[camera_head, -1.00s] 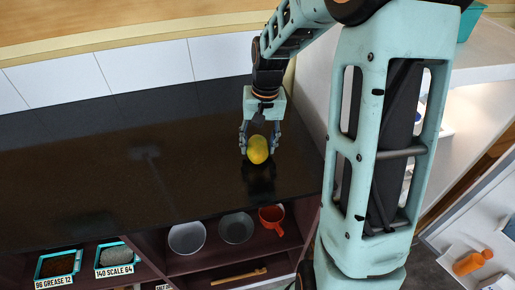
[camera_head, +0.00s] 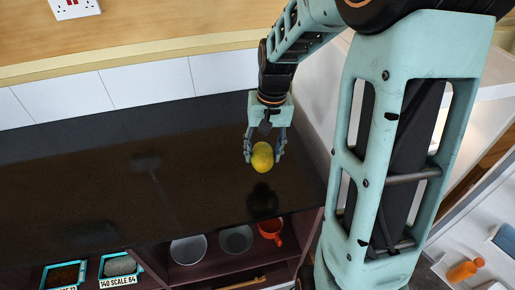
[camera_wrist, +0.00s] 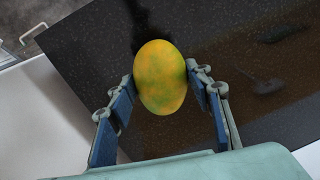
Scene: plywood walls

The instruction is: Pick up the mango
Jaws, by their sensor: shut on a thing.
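The mango (camera_head: 262,157) is yellow with green patches. It is held between the two fingers of my gripper (camera_head: 264,150), above the dark glossy counter (camera_head: 120,180). Its dark reflection shows on the counter below it, apart from the fruit. In the wrist view the mango (camera_wrist: 160,78) sits between the blue-padded fingertips of my gripper (camera_wrist: 163,80), which touch it on both sides. The gripper is shut on it.
Under the counter, an open shelf holds a red mug (camera_head: 271,230), a grey bowl (camera_head: 236,239) and a pale bowl (camera_head: 188,249). Labelled teal trays (camera_head: 120,266) stand at the lower left. An orange bottle (camera_head: 464,271) is at the lower right. The counter top around the mango is clear.

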